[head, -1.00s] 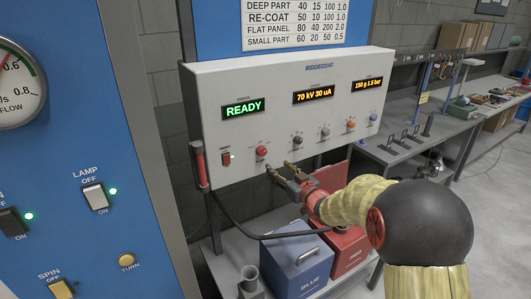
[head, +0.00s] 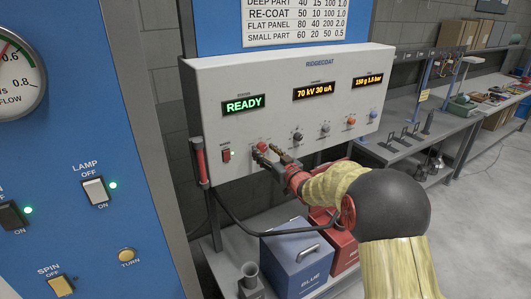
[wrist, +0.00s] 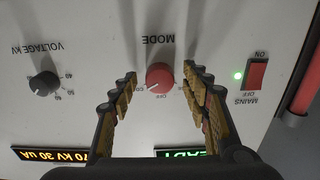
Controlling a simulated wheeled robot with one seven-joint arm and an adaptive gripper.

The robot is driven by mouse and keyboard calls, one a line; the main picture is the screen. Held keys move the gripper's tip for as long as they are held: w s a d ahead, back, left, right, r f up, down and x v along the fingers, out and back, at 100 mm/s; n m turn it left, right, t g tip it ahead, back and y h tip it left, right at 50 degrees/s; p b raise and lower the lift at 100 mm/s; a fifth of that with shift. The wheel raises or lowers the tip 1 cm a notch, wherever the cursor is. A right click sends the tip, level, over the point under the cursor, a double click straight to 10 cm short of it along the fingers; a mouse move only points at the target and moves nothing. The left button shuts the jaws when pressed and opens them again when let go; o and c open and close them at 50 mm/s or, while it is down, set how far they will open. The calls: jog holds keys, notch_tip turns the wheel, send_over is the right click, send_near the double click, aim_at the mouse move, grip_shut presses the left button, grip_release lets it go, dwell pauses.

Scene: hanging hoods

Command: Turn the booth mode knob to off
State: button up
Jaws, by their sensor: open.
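The red mode knob (wrist: 160,77) sits on the white control panel under the MODE label, with its lettering upside down in the wrist view. It also shows in the head view (head: 262,146), partly covered by my gripper. An OFF mark is printed at the knob's edge; the other marks are too small to read surely. My gripper (wrist: 158,80) is open, with one finger on each side of the knob and a visible gap on both sides. In the head view my gripper (head: 264,154) reaches up to the panel from the lower right.
The red mains switch (wrist: 257,74) with a lit green lamp is beside the mode knob, and the black voltage knob (wrist: 44,84) is on its other side. More knobs (head: 324,129) line the panel. Blue (head: 297,255) and red boxes stand below.

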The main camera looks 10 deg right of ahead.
jog(key=shift+c, duration=0.4)
jog(key=c, duration=1.1)
jog(key=shift+f+n+b, duration=0.1)
jog(key=shift+n+b, duration=0.3)
jog(key=shift+b, duration=0.1)
jog(key=shift+f+n+b, duration=0.1)
jog(key=shift+n+b, duration=0.8)
jog(key=shift+b, duration=0.3)
jog(key=n+b, duration=0.2)
jog(key=shift+n+b, duration=0.4)
jog(key=n+b, duration=0.3)
jog(key=shift+d, duration=0.1)
jog(key=shift+n+b, duration=1.4)
jog(key=shift+n, duration=0.3)
